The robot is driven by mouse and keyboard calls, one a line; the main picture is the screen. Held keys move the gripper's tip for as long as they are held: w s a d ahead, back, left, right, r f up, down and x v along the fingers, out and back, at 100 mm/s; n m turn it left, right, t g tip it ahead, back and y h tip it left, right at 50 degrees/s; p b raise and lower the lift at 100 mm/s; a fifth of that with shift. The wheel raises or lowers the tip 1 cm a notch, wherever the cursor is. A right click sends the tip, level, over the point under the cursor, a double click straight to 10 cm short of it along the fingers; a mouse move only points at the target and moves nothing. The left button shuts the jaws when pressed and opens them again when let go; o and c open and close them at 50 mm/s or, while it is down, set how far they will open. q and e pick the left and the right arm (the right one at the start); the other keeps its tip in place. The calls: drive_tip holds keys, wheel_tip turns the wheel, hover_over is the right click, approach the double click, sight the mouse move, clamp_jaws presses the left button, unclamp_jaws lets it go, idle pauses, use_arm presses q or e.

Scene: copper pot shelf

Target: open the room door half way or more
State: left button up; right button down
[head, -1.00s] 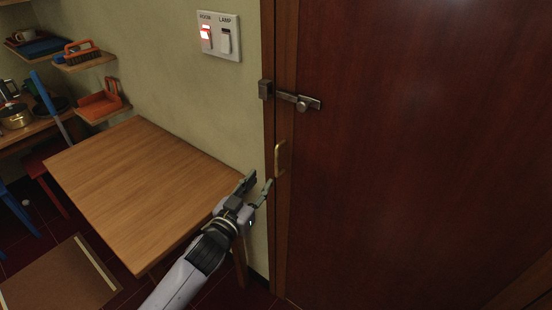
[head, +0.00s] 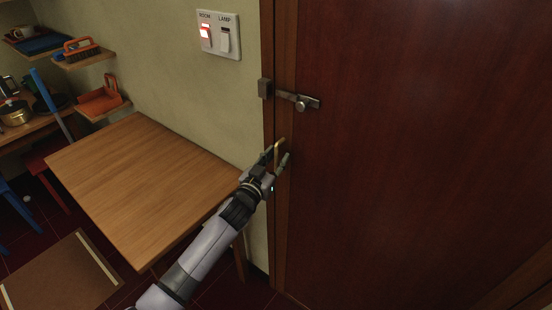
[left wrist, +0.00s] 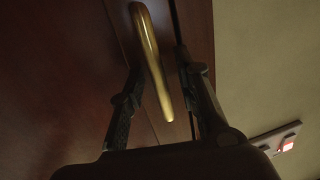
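The room door (head: 420,150) is dark red-brown wood and looks shut in its frame. A metal slide latch (head: 298,101) sits across the door's left edge, above the handle. The brass pull handle (head: 279,155) is upright near that edge. My left gripper (head: 275,160) is at the handle with its fingers apart. In the left wrist view the handle (left wrist: 152,60) stands between the two open fingers (left wrist: 160,85), and I see no clear grip on it. My right gripper is not in view.
A wooden table (head: 140,185) stands left of the door, under my left arm. A switch plate (head: 219,36) is on the wall above. Shelves with brushes and pots are at the far left. A brown mat (head: 60,275) lies on the floor.

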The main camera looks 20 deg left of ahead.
use_arm(q)
clamp_jaws()
idle(0.7)
